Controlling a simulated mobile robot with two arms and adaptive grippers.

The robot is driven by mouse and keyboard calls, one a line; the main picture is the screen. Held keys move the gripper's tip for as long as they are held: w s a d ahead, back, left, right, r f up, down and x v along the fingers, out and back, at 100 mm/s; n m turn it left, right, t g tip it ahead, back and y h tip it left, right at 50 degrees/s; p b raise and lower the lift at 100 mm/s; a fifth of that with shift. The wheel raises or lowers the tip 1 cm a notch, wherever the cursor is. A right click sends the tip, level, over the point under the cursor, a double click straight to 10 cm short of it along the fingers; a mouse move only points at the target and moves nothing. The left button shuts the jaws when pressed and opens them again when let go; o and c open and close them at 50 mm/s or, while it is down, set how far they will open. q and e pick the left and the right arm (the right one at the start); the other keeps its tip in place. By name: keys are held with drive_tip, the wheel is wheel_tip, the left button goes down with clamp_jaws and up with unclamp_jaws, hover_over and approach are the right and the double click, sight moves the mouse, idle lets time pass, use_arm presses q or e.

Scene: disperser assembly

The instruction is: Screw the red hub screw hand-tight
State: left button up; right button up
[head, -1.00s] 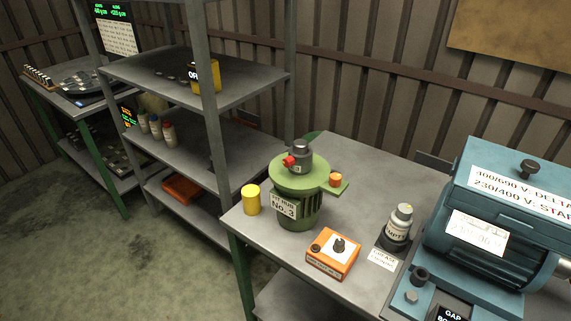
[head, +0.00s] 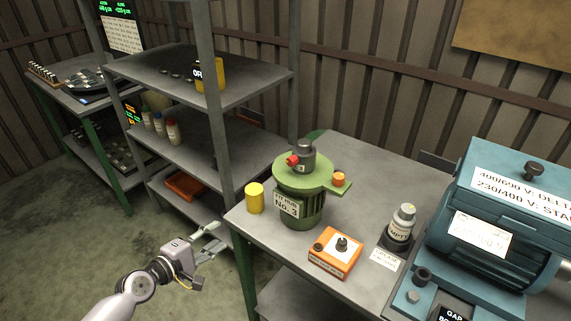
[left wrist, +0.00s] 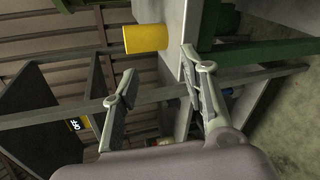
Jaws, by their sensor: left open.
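The red hub screw (head: 292,160) sits on the side of the dark grey hub (head: 304,155), on top of the green motor (head: 299,195) labelled No. 3, which stands upright on the table. My left gripper (head: 207,243) is low, left of the table's near-left corner and well apart from the screw. It is open and empty; its two spread fingers also show in the left wrist view (left wrist: 160,92). The hub and screw are not visible in the left wrist view. My right gripper is not in view.
A yellow cylinder (head: 255,198) stands at the table's left edge and shows in the left wrist view (left wrist: 145,39). An orange control box (head: 335,253), a grey bottle (head: 402,222) and a large blue machine (head: 500,220) are to the right. Grey shelving (head: 205,140) stands behind left.

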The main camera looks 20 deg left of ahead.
use_arm(q)
drive_tip(key=s+d+r+n+t+h, duration=0.15)
drive_tip(key=d+r, duration=0.25)
drive_tip(key=r, duration=0.4)
drive_tip(key=w+d+r+h, duration=0.1)
drive_tip(key=d+r+h, duration=0.2)
drive_tip(key=r, duration=0.6)
drive_tip(key=p, duration=0.4)
approach(290, 163)
drive_tip(key=shift+n, duration=0.25)
drive_tip(key=p+x, duration=0.2)
drive_tip(key=x, duration=0.5)
drive_tip(key=shift+a+r, duration=0.1)
drive_tip(key=shift+x, duration=0.9)
clamp_jaws()
